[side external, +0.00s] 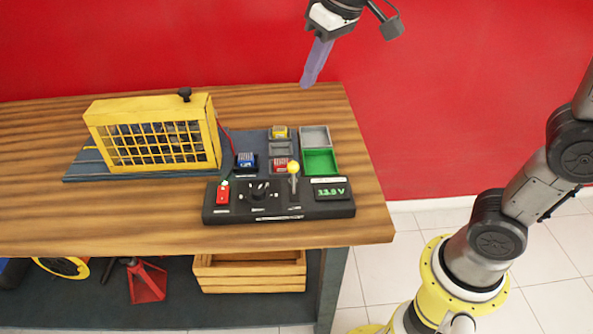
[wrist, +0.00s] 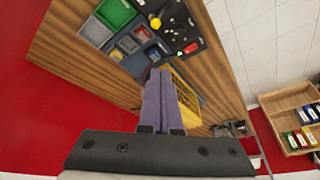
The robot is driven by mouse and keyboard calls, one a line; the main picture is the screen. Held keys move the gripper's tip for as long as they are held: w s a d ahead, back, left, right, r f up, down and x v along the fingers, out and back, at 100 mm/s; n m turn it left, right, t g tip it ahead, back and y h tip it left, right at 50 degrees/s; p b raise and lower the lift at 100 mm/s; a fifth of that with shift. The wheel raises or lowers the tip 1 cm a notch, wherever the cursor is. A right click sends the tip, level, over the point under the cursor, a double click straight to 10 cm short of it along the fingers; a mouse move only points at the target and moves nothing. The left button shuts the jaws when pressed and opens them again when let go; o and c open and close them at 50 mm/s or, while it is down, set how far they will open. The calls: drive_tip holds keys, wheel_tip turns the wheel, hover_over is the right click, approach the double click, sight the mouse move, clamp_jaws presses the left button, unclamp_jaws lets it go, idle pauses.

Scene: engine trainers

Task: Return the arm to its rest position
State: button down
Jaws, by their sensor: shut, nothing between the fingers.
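My gripper (side external: 306,84) hangs above the back right of the wooden table in the side external view, its purple fingers pointing down. The fingers are together with nothing between them. In the wrist view my gripper (wrist: 158,75) also shows with its fingers closed, and part of the yellow caged engine is hidden behind them. The gripper is apart from the engine trainer and the table items. My arm shows at the right of the side external view.
The wooden table (side external: 60,220) carries a yellow caged engine (side external: 155,140), a black control panel (side external: 278,214) reading about 13.8 V, a green tray (side external: 320,161), a grey tray (side external: 314,136) and small coloured blocks. A wooden crate (side external: 250,280) sits on the lower shelf. A red wall stands behind.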

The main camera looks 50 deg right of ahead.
drive_tip(key=s+d+t, duration=0.1)
drive_tip(key=s+d, duration=0.3)
drive_tip(key=s, duration=0.7)
drive_tip(key=s+d+f, duration=0.1)
drive_tip(key=s+f, duration=0.7)
drive_tip(key=f, duration=0.1)
drive_tip(key=shift+d+h, duration=0.25)
drive_tip(key=shift+h, duration=0.05)
